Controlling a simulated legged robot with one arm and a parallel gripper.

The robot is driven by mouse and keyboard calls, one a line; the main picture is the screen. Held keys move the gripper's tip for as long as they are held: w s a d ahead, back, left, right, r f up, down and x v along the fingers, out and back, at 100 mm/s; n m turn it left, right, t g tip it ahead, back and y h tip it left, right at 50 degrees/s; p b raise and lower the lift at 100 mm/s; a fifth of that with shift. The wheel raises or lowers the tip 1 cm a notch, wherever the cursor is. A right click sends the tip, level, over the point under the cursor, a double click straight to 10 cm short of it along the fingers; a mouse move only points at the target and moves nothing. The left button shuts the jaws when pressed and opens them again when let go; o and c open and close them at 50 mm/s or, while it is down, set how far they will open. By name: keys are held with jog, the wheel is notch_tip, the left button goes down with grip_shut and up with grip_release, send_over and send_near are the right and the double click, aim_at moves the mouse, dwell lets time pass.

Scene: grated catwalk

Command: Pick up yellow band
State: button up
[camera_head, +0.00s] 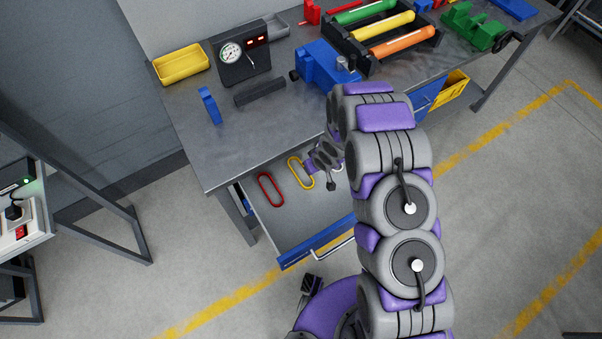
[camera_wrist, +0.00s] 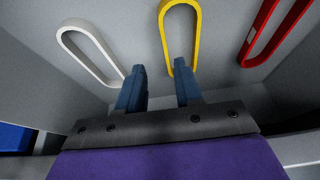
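The yellow band (camera_head: 292,168) is a long loop in the open drawer (camera_head: 290,222) under the workbench, between a red band (camera_head: 263,187) and a white band. In the wrist view the yellow band (camera_wrist: 196,38) is top centre, the white band (camera_wrist: 103,50) is left, and the red band (camera_wrist: 256,42) is right. My gripper (camera_wrist: 158,70) is open with a gap between its two blue fingers. Its right finger overlaps the lower end of the yellow band in the picture; contact cannot be told. The left finger appears between the white and yellow bands. My gripper hides part of the white band in the head view.
The drawer has a blue front (camera_head: 318,246) with a handle. The workbench top (camera_head: 190,125) overhangs the drawer's back and carries a gauge box (camera_head: 240,58), a yellow tray (camera_head: 181,66) and a blue vise (camera_head: 325,65). A side table (camera_head: 22,225) stands at left.

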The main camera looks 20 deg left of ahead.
jog(key=x, duration=0.3)
jog(key=a+b+x, duration=0.1)
jog(key=x, duration=0.1)
jog(key=shift+s, duration=0.35)
jog(key=shift+w+a+f, duration=0.1)
jog(key=shift+w+f, duration=0.15)
jog(key=shift+f, duration=0.15)
jog(key=shift+d, duration=0.25)
jog(key=shift+c, duration=0.5)
jog(key=shift+a, duration=0.2)
grip_shut()
jog(key=shift+s, duration=0.1)
